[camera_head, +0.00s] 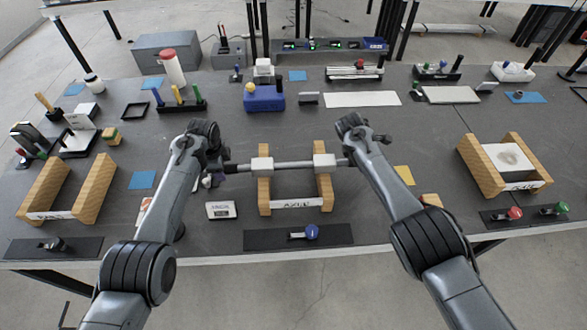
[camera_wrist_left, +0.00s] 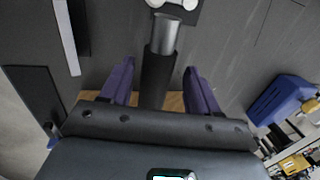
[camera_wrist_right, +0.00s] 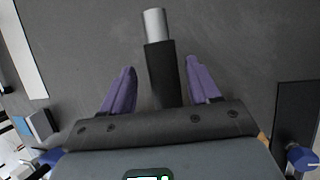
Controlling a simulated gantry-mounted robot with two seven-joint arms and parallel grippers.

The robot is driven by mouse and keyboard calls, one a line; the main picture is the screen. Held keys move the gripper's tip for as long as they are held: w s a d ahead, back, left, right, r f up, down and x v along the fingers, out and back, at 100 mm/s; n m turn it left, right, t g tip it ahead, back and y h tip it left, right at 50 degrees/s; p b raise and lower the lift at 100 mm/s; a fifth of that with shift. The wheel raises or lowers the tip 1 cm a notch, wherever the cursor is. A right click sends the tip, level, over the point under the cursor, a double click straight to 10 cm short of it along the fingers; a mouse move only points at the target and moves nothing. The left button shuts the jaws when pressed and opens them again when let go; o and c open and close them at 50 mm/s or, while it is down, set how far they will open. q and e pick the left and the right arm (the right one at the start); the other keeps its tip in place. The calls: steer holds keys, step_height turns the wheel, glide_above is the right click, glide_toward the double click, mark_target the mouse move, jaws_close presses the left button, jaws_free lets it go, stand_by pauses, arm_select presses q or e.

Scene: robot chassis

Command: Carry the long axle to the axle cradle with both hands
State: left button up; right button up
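The long axle (camera_head: 292,164) is a grey bar with black ends, lying left to right across the middle wooden stand (camera_head: 265,200), whose front label appears to read AXLE. White blocks (camera_head: 262,164) sit where the bar crosses the stand's two rails. My left gripper (camera_head: 218,168) is at the axle's left end; in the left wrist view its purple fingers (camera_wrist_left: 160,85) stand apart on either side of the black end (camera_wrist_left: 158,75), with gaps. My right gripper (camera_head: 350,155) is at the right end; its fingers (camera_wrist_right: 168,85) also flank the black end (camera_wrist_right: 162,75) with gaps.
Similar wooden stands are at the left (camera_head: 90,190) and right (camera_head: 485,165); their labels are hard to read. A small white labelled box (camera_head: 221,210) lies near my left arm. A dark mat (camera_head: 270,238) with a blue-knobbed part lies in front. Several items line the back.

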stand_by(0.4)
steer(key=shift+r, duration=0.1)
arm_select(q)
step_height(320, 180, up, 12)
steer(key=s, duration=0.2)
steer(key=shift+s, duration=0.2)
arm_select(e)
steer(key=v, duration=1.1)
steer(key=shift+a+r, duration=0.15)
steer(key=shift+r, duration=0.2)
arm_select(q)
steer(key=shift+f, duration=0.1)
arm_select(e)
steer(key=shift+s, duration=0.1)
